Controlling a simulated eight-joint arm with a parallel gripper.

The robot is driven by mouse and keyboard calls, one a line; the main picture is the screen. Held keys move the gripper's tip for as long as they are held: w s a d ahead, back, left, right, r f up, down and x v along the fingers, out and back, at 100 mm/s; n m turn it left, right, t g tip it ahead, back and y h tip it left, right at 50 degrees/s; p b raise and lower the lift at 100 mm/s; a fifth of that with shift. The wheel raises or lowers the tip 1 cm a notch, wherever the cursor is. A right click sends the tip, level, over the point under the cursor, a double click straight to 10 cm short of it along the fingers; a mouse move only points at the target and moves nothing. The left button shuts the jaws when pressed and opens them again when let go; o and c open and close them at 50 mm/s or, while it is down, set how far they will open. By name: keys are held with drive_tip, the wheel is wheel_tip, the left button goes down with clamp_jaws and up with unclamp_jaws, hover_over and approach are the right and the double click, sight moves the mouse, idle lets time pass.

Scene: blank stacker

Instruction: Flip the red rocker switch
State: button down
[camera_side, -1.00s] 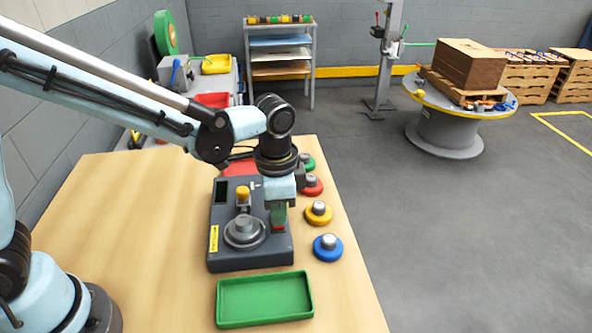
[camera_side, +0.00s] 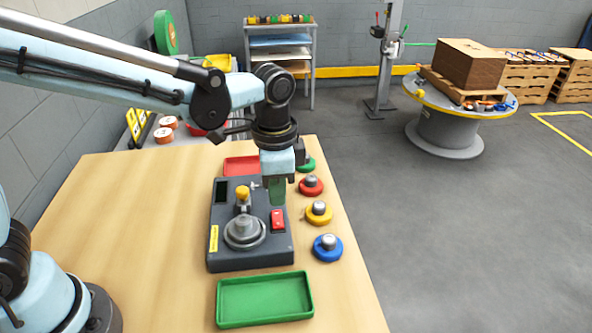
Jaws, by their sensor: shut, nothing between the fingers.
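The red rocker switch (camera_side: 278,220) sits on the right side of the dark grey control box (camera_side: 228,262), and its red face is in plain view. My gripper (camera_side: 277,202) is shut and empty. It points down above the box, just behind the switch in the picture, with its green fingertips apart from the red face.
A green tray (camera_side: 222,315) lies in front of the box and a red tray (camera_side: 237,162) behind it. To the right stand blue (camera_side: 327,248), yellow (camera_side: 318,213), red (camera_side: 311,186) and green (camera_side: 307,165) discs with grey knobs. The table's left part is clear.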

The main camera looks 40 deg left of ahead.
wheel_tip(320, 180, up, 10)
drive_tip(key=s+d, duration=0.1)
idle(0.4)
drive_tip(key=shift+s+d, duration=0.1)
drive_tip(key=s+a+f+n+t, duration=0.3)
drive_tip(key=a+n, duration=0.1)
drive_tip(key=a, duration=0.3)
drive_tip(key=s+a+f+n+t, duration=0.3)
drive_tip(key=a+n+t, duration=0.15)
drive_tip(key=a, duration=0.25)
wheel_tip(320, 180, up, 6)
drive_tip(key=m+g+y, duration=0.1)
drive_tip(key=m+g, duration=0.5)
drive_tip(key=m, duration=0.3)
hover_over(277, 213)
drive_tip(key=s+d, duration=0.2)
drive_tip(key=shift+n, duration=0.25)
drive_tip(key=f, duration=0.4)
drive_tip(key=w+a+f, duration=0.1)
drive_tip(key=f, duration=0.9)
drive_tip(key=shift+w+a, duration=0.3)
